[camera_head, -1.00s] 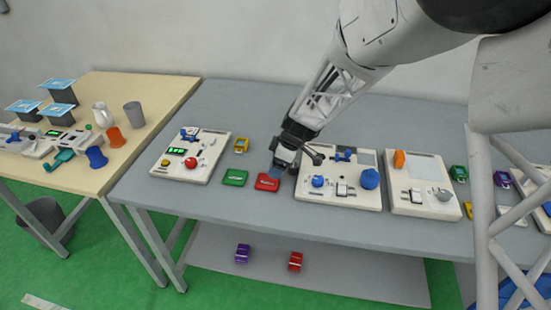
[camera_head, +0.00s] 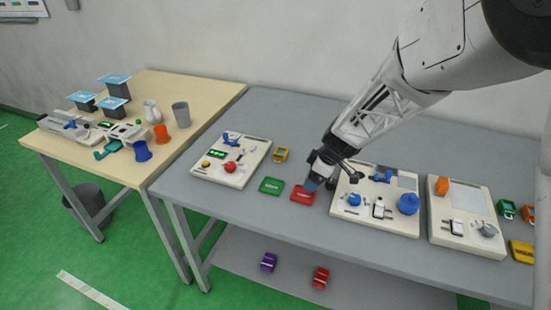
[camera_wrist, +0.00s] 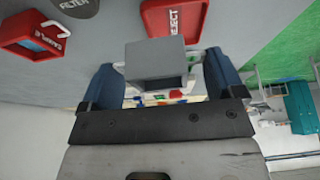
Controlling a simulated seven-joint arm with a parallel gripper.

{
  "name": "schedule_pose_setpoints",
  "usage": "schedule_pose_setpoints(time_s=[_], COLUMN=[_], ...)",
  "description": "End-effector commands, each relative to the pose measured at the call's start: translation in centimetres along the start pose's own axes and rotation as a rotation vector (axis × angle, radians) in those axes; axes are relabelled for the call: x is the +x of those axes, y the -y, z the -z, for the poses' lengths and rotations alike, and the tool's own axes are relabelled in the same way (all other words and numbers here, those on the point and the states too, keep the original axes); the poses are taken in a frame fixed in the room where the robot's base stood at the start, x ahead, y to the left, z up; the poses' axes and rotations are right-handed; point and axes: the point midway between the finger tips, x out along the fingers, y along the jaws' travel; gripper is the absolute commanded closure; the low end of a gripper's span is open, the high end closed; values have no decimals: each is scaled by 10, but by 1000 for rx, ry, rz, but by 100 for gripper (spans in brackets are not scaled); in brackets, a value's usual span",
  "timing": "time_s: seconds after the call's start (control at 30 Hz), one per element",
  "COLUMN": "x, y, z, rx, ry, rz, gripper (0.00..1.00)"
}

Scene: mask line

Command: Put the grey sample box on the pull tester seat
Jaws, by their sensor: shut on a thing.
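In the wrist view, my gripper (camera_wrist: 160,78) is shut on the grey sample box (camera_wrist: 155,62), with a blue-grey finger on each side. In the head view, my gripper (camera_head: 316,182) is low over the grey bench, beside the red tray (camera_head: 303,195). I cannot make out the held box there. No label shows which device is the pull tester. A long grey device with a blue part (camera_head: 66,126) stands on the wooden table at the left. The seat cannot be identified.
A green tray (camera_head: 271,186) lies left of the red tray. White panels (camera_head: 232,162) and (camera_head: 375,205) stand on either side. The wooden table (camera_head: 215,110) holds cups and raised blue-topped stands. Its right part has free room.

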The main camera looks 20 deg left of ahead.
Motion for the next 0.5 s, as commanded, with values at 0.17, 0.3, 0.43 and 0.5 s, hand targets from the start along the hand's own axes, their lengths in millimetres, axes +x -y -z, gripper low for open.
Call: schedule_pose_setpoints(time_s=[0.17,0.3,0.43,0.5], x=[7,15,24,29], y=[-4,-8,-11,-11], z=[23,51,83,100], rx=[0,4,10,13], ry=[2,3,3,4], rz=[-1,-2,-6,-6], gripper=[36,36,36,36])
